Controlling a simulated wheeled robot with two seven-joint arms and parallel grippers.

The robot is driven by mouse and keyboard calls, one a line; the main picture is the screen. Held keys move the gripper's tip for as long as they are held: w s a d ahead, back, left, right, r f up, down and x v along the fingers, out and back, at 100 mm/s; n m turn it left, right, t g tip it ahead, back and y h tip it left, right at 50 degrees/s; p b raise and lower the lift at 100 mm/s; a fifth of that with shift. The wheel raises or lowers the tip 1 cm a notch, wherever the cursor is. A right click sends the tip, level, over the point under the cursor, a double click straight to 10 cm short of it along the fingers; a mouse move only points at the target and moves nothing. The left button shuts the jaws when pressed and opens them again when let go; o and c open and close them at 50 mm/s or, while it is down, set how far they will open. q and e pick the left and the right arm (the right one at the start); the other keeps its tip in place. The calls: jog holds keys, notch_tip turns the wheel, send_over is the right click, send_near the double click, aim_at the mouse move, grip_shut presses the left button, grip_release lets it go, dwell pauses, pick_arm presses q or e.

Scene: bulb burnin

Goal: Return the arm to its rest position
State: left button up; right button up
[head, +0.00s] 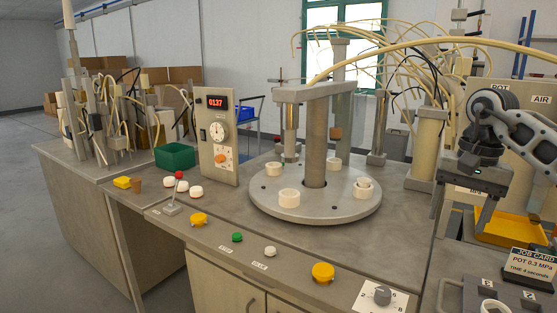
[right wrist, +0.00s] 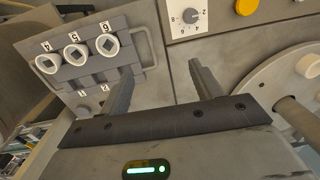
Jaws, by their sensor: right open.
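My right gripper (head: 461,216) hangs at the right of the head view, above the right end of the bench. In the right wrist view its two fingers (right wrist: 162,80) stand wide apart with nothing between them. The grey numbered rack (right wrist: 88,100) lies beyond the left finger and holds three white ring-shaped pieces with dark centres in its upper row. Part of this rack (head: 455,297) shows at the lower right of the head view. My left arm and gripper are not in view.
A round grey turntable (head: 316,211) with several white holders and a central column (head: 315,145) stands left of the gripper. A yellow tray (head: 497,239), job card (head: 530,264) and selector knob (head: 382,295) are nearby. Pale hoses arch overhead. Bare bench lies between turntable and gripper.

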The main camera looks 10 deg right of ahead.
jog(key=w+a+f+m+y, duration=0.1)
jog(key=a+f+y, duration=0.3)
jog(key=a, duration=0.6)
jog(key=w+a+f+m+y, duration=0.1)
jog(key=a+f+y, duration=0.2)
jog(key=a+f, duration=0.5)
jog(key=s+a+m+t+y, duration=0.2)
jog(key=s+a+m+y, duration=0.1)
jog(key=a+m+y, duration=0.45)
jog(key=s+a+m+t+y, duration=0.2)
jog(key=a+m+y, duration=0.2)
jog(key=a+m, duration=0.5)
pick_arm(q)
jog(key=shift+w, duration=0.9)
pick_arm(e)
jog(key=s+d+f+n+t+h, duration=0.2)
jog(key=s+d+f+n+h, duration=0.1)
jog(key=s+f+n+h, duration=0.2)
jog(key=s+d+f+n+t+h, duration=0.2)
jog(key=s+d+f+n+h, duration=0.2)
jog(key=f+n, duration=0.6)
jog(key=s+d+f+n+t+h, duration=0.2)
jog(key=s+f+n+h, duration=0.4)
jog(key=n, duration=0.8)
jog(key=shift+s+d+f+h, duration=0.15)
jog(key=shift+d+f+h, duration=0.5)
jog(key=shift+d+f, duration=0.1)
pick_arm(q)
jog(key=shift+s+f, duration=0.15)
